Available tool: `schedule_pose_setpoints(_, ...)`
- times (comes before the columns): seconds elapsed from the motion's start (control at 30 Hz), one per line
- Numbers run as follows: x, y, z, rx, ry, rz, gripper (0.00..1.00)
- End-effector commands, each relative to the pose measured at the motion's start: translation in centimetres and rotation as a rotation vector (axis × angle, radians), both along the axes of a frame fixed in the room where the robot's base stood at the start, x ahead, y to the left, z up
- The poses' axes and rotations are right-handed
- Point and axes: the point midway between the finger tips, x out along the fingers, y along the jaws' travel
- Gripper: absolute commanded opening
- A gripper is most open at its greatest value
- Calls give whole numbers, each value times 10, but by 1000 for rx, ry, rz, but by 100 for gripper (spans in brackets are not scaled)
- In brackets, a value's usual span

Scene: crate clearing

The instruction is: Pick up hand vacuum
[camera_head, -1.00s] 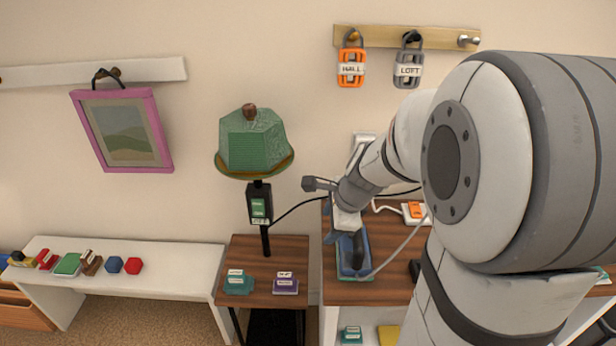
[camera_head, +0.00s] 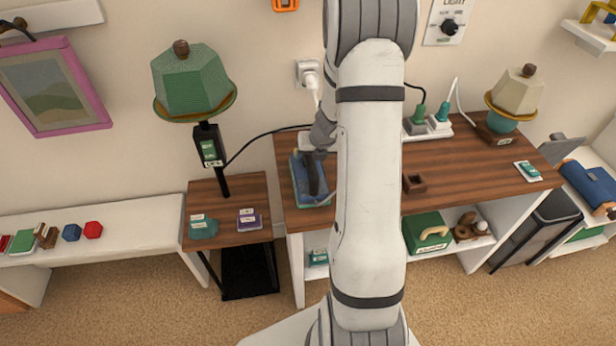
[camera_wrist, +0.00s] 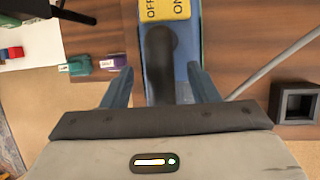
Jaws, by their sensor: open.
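My gripper (camera_wrist: 160,90) is open, with one blue finger on each side of the blue body. The fingers look apart from it, though the height between them is hard to judge. In the head view my arm hides most of the gripper.
A small dark square holder (camera_wrist: 297,103) stands to the right on the desk (camera_head: 450,165). A grey cord or rod (camera_wrist: 275,62) runs beside the blue body. A side table (camera_head: 240,190) with teal and purple items and a green lamp (camera_head: 190,85) stand left.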

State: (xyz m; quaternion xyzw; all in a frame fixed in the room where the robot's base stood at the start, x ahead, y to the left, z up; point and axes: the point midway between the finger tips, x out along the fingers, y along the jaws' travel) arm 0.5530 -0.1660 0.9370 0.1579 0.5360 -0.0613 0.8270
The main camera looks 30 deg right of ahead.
Motion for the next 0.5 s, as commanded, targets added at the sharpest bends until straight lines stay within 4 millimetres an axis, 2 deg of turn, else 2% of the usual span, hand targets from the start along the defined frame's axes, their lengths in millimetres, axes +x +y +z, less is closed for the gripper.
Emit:
schedule_pose_setpoints(0.03,4,0,-10,2,2,0,54)
schedule_pose_setpoints(0.17,10,2,-22,1,1,1,54)
schedule_pose_setpoints(0.43,11,1,-23,0,0,1,54)
schedule_pose_setpoints(0.5,11,1,-23,0,0,1,50)
